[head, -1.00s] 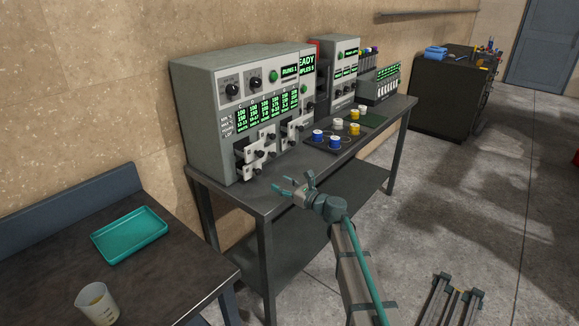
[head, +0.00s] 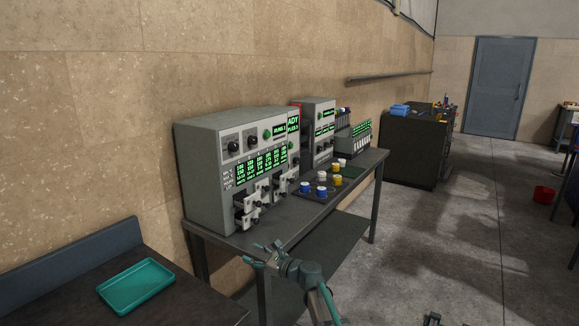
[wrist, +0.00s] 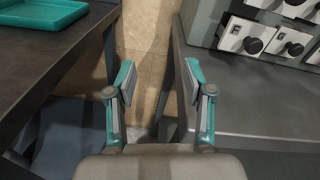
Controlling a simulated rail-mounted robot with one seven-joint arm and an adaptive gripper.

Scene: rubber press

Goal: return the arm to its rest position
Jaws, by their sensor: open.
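My gripper (head: 264,252) is at the front edge of the machine bench, at the lower middle of the head view. In the wrist view my gripper (wrist: 156,88) has its two fingers spread apart with nothing between them. Between the fingertips I see the tan wall and the gap between the two tables. My arm (head: 305,275) reaches up from the bottom of the head view, and its lower part is cut off by the frame.
The machine bench (head: 220,234) carries a grey press machine (head: 205,165) with small drawers (wrist: 292,45) and several blue, yellow and white cups. A teal tray (head: 137,285) lies on the dark left table (head: 70,312). Open floor (head: 440,250) is on the right.

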